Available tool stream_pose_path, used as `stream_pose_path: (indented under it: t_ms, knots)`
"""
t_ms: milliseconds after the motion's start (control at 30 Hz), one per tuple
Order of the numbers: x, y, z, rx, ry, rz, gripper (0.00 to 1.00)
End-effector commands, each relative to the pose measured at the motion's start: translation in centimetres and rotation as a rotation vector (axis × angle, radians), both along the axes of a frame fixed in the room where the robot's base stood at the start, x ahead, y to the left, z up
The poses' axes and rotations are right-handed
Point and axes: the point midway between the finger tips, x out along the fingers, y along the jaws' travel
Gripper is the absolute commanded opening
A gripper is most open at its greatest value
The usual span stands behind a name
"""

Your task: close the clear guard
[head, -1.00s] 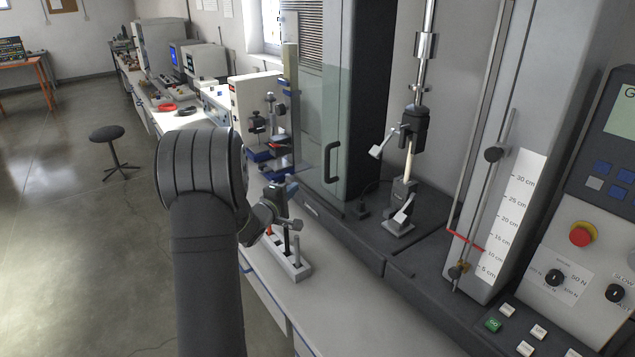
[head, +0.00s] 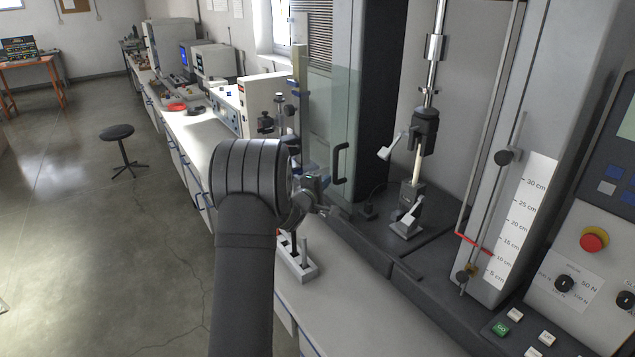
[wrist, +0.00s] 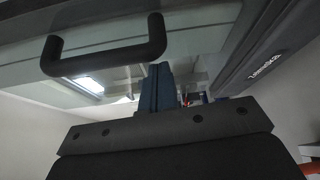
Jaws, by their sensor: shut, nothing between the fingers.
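The clear guard (head: 330,105) stands swung open at the left side of the testing machine, with a black handle (head: 339,164) on it. In the wrist view the handle (wrist: 104,48) crosses the upper left, and the guard's clear panel (wrist: 200,50) lies behind it. My gripper (head: 324,183) is just left of the handle in the head view, partly hidden by my wrist. In the wrist view the fingers of my gripper (wrist: 158,75) are together, with nothing between them, near the right end of the handle. I cannot tell whether they touch it.
Inside the machine, upper and lower clamps (head: 408,212) hold a pale sample (head: 417,163). A small rack (head: 297,266) with upright pieces stands on the bench below my gripper. A red emergency button (head: 594,239) is at the right.

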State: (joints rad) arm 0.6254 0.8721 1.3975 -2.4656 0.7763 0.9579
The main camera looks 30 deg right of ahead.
Motion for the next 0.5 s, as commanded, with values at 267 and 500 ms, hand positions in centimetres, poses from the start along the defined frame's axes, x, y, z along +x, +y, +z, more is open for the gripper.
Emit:
stream_pose_path:
  t_ms: [267,500]
  knots:
    - [-0.76,-0.11,0.17,-0.001,-0.002,0.0,0.0]
    - [-1.08,-0.13,0.17,-0.001,-0.001,-0.001,0.0]
